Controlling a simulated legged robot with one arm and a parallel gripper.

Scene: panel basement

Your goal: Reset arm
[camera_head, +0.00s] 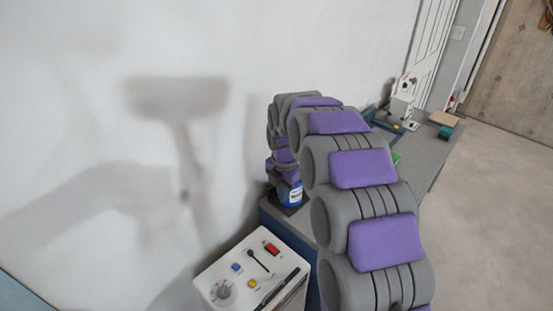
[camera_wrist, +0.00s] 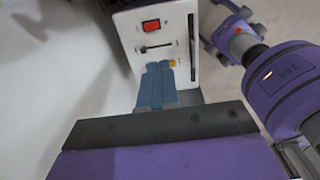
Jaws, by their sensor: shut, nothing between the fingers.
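My gripper (camera_wrist: 158,72) shows in the wrist view as two blue-grey fingers side by side, shut with nothing between them. They overlap the face of the white control box (camera_wrist: 120,35), below its black lever and beside an orange button (camera_wrist: 173,63). I cannot tell whether they touch it. In the head view my purple and grey arm (camera_head: 377,243) arches up and away, then bends down at its far end. The gripper fingers cannot be made out there.
The control box (camera_head: 211,275) carries a red button (camera_head: 271,248), a blue button (camera_head: 236,267), a yellow button (camera_head: 252,283) and a knob (camera_head: 223,290). A bench (camera_head: 432,150) extends behind my arm, with a white device (camera_head: 403,100). A white wall is left; open floor is right.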

